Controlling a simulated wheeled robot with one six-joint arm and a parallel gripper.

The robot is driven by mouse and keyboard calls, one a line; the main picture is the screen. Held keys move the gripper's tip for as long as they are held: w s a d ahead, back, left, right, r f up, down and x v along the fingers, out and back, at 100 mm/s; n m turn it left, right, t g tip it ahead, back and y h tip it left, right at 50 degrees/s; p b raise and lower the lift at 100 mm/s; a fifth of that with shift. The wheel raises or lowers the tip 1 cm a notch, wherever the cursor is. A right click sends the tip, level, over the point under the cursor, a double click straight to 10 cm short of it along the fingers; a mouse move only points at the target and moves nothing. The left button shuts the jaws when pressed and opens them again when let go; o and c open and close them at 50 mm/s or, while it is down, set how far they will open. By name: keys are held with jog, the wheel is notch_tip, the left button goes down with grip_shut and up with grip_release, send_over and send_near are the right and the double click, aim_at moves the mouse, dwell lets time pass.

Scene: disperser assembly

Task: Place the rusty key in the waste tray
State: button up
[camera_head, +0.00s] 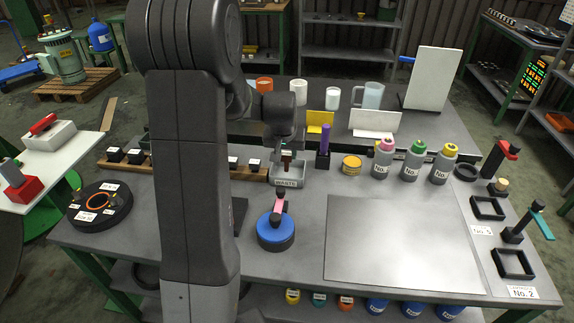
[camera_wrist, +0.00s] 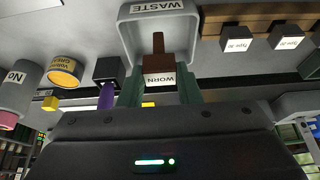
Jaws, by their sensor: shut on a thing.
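The rusty key (camera_wrist: 158,45) is brown with a white label reading WORN. My gripper (camera_wrist: 160,84) is shut on its labelled end, between two green fingers. The key's narrow end points into the grey waste tray (camera_wrist: 127,38) in the wrist view. In the head view the waste tray (camera_head: 287,183) stands near the middle of the bench, with its label at the front. My gripper (camera_head: 287,148) is directly above it there, and the key (camera_head: 287,160) hangs down at the tray's opening. I cannot tell whether the key touches the tray floor.
A wooden rack (camera_head: 247,173) with small labelled black blocks lies left of the tray. A purple-handled tool (camera_head: 323,160) stands close on its right, then a yellow tin (camera_head: 352,165) and several bottles. A blue round device (camera_head: 276,238) sits in front. A bare metal plate (camera_head: 400,245) lies front right.

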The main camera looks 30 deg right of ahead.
aim_at(286, 161)
jog(key=shift+f, duration=2.45)
jog(key=shift+f, duration=0.1)
jog(key=o, duration=1.1)
jog(key=shift+s+a+r, duration=0.1)
jog(key=shift+r, duration=0.45)
jog(key=v, duration=1.1)
jog(key=shift+s+a+b, duration=0.1)
jog(key=shift+b, duration=0.2)
